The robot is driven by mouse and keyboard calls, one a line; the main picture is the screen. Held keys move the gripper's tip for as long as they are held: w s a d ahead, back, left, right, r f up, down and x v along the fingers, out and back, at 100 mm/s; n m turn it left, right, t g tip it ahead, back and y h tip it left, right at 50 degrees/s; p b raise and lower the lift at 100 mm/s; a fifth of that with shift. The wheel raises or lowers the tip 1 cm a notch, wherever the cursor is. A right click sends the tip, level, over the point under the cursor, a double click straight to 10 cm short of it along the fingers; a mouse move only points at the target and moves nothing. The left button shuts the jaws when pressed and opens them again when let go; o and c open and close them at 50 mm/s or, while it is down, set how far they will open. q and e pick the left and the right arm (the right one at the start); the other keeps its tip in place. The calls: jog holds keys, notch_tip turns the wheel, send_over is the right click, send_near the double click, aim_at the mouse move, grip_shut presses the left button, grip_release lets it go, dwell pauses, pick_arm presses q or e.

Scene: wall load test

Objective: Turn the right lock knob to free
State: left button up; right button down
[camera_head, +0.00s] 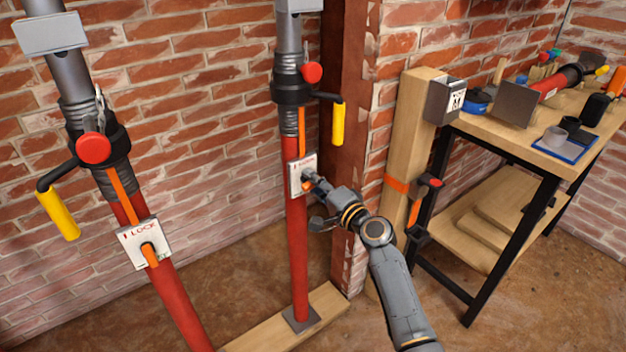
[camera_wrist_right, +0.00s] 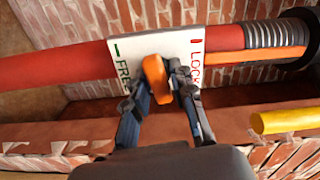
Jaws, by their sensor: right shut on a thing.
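The right red prop (camera_head: 298,245) stands upright near the brick corner. Its white plate (camera_head: 294,180) also shows in the right wrist view (camera_wrist_right: 133,47), with a green mark and FREE on the left and a red mark and LOCK on the right. The orange right lock knob (camera_wrist_right: 156,76) sits on the plate between these words, slightly slanted. My right gripper (camera_wrist_right: 158,88) is shut on the knob, one finger on each side. In the head view my right gripper (camera_head: 312,182) covers part of the plate. My left gripper is not in view.
A second red prop (camera_head: 176,300) leans at the left with its own LOCK plate (camera_head: 133,248). A yellow handle (camera_head: 337,125) sticks out above my right gripper. A wooden post (camera_head: 418,120) and a workbench (camera_head: 500,135) stand to the right. A plank (camera_head: 255,335) lies under the right prop.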

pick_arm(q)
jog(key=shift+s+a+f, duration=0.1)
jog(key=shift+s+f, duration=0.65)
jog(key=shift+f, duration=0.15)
pick_arm(e)
jog(key=shift+f+m, duration=0.1)
jog(key=shift+m, duration=1)
jog(key=c, duration=1.3)
grip_release()
pick_arm(q)
jog(key=shift+p, duration=0.3)
pick_arm(e)
jog(key=v, duration=1.2)
